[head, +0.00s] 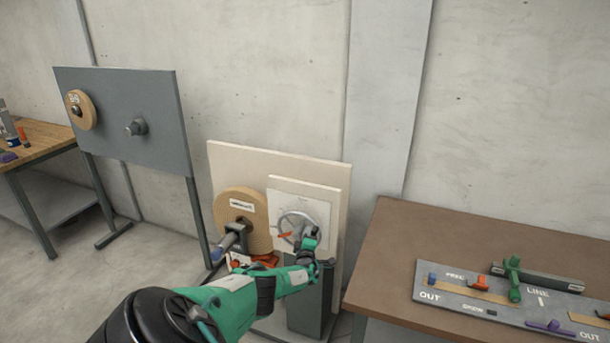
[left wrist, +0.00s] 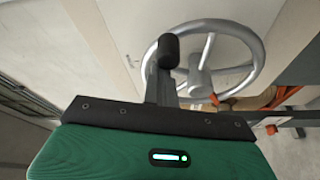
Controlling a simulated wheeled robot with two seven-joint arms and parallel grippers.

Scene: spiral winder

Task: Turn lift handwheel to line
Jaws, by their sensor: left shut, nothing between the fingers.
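The lift handwheel (head: 297,226) is a grey metal wheel with spokes on a pale panel (head: 318,196). It also shows in the left wrist view (left wrist: 258,50), where its rim, hub and spokes are plain. An orange pointer (head: 284,235) lies at its left side. My left gripper (head: 311,242) is at the wheel's lower right in the head view, shut and empty. In the left wrist view my left gripper (left wrist: 165,58) overlaps the wheel's left rim; I cannot tell whether it touches. The line mark for the wheel is too small to make out. My right gripper is out of view.
A wooden spool (head: 258,212) stands left of the wheel, with a roller (head: 229,240) in front. A brown table (head: 390,255) at the right bears a grey panel (head: 450,305) with coloured levers. A grey board (head: 125,95) stands at the left. A concrete wall is behind.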

